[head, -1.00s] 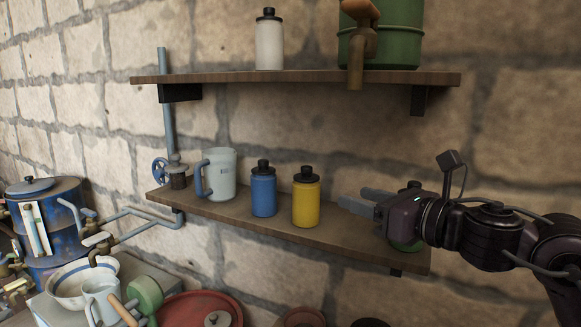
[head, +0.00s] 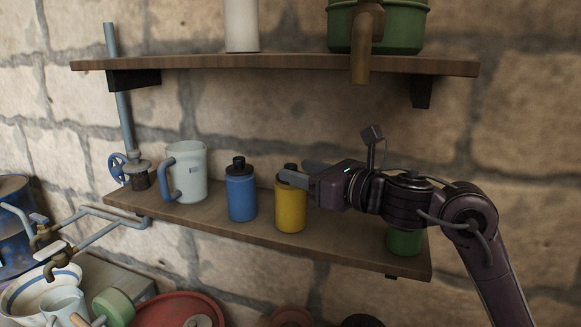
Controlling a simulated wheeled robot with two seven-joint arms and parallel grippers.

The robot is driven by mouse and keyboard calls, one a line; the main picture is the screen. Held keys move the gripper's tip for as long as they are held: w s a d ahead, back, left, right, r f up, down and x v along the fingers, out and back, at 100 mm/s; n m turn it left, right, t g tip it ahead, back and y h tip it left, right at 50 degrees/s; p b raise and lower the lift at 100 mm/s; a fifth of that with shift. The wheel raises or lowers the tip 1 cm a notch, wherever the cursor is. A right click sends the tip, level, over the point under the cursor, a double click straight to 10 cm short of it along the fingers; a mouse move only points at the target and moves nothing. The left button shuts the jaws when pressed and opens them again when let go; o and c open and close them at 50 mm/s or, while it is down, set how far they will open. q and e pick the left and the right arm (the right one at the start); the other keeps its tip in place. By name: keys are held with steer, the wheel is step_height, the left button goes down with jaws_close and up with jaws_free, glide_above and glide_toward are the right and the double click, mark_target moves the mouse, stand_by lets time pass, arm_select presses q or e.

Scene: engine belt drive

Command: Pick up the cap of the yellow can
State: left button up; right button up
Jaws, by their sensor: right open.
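The yellow can (head: 290,210) stands upright on the lower shelf, to the right of the blue can. Its black cap (head: 291,168) is partly hidden by my right gripper's fingers. My right gripper (head: 292,173) comes in from the right at cap height, open, with one finger in front of the cap and the other behind it. I cannot tell whether either finger touches the cap. My left gripper is not in view.
The blue can (head: 241,195) with a black cap stands close on the left, beside a white mug (head: 187,175). A green can (head: 404,241) stands under my right arm. The upper shelf (head: 280,63) holds a white bottle (head: 241,25) and a green container (head: 400,28).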

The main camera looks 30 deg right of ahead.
mark_target(296, 168)
steer(key=shift+w+a+r+p, duration=0.2)
steer(key=shift+w+p, duration=0.1)
steer(key=shift+w, duration=0.35)
steer(key=shift+w+a+r+p, duration=0.1)
steer(key=shift+w+a+p, duration=0.15)
steer(key=shift+w, duration=0.35)
steer(key=shift+w+a+f, duration=0.15)
steer(key=shift+w+f, duration=0.15)
steer(key=shift+w, duration=0.1)
jaws_close()
